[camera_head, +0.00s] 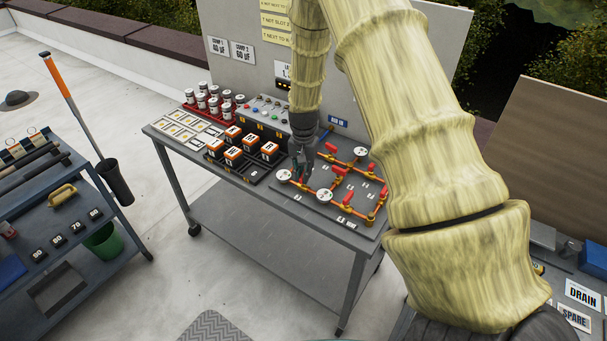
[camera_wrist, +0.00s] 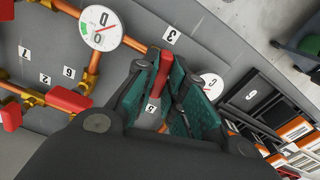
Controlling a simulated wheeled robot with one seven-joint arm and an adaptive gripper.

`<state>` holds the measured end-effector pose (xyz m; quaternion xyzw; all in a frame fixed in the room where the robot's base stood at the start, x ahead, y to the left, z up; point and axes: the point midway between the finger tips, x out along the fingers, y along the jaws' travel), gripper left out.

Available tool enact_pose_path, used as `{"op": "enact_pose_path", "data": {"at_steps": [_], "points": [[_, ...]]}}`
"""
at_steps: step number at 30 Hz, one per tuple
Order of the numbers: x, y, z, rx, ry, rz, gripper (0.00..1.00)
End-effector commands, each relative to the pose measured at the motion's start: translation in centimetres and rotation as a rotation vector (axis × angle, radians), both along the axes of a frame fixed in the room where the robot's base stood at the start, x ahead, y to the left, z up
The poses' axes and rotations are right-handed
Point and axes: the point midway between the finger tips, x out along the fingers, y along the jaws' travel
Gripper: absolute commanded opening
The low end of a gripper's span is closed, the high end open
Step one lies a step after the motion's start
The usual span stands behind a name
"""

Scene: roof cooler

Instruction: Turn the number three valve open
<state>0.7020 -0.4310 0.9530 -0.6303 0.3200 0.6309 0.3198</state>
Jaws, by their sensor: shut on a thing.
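The valve board (camera_head: 312,206) is a grey panel on the bench with orange pipes, red handles and white dials. My gripper (camera_head: 304,172) is over its left part in the head view. In the wrist view my gripper (camera_wrist: 166,100) has its green-padded fingers closed around a red valve handle (camera_wrist: 160,72). The number 3 tag (camera_wrist: 171,35) is just above this handle, and a number 5 tag (camera_wrist: 151,108) shows between the fingers. The handle's pivot and its angle to the pipe are hidden by the fingers.
A white dial (camera_wrist: 100,28) stands close to my gripper, and another dial (camera_wrist: 212,85) is partly behind a finger. Another red handle (camera_wrist: 68,100) is to the left. Orange-topped boxes (camera_head: 233,153) and a black tray sit beside the board.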

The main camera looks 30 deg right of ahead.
Motion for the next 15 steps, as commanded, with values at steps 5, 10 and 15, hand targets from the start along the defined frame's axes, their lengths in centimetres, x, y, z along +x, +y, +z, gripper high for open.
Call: {"op": "enact_pose_path", "data": {"at_steps": [5,10,15], "points": [[0.03,0.01,-0.09,0.002,-0.002,0.162,0.0],[0.01,-0.02,-0.09,0.001,-0.002,0.325,0.0],[0.03,0.01,-0.05,0.002,-0.002,0.486,0.0]]}}
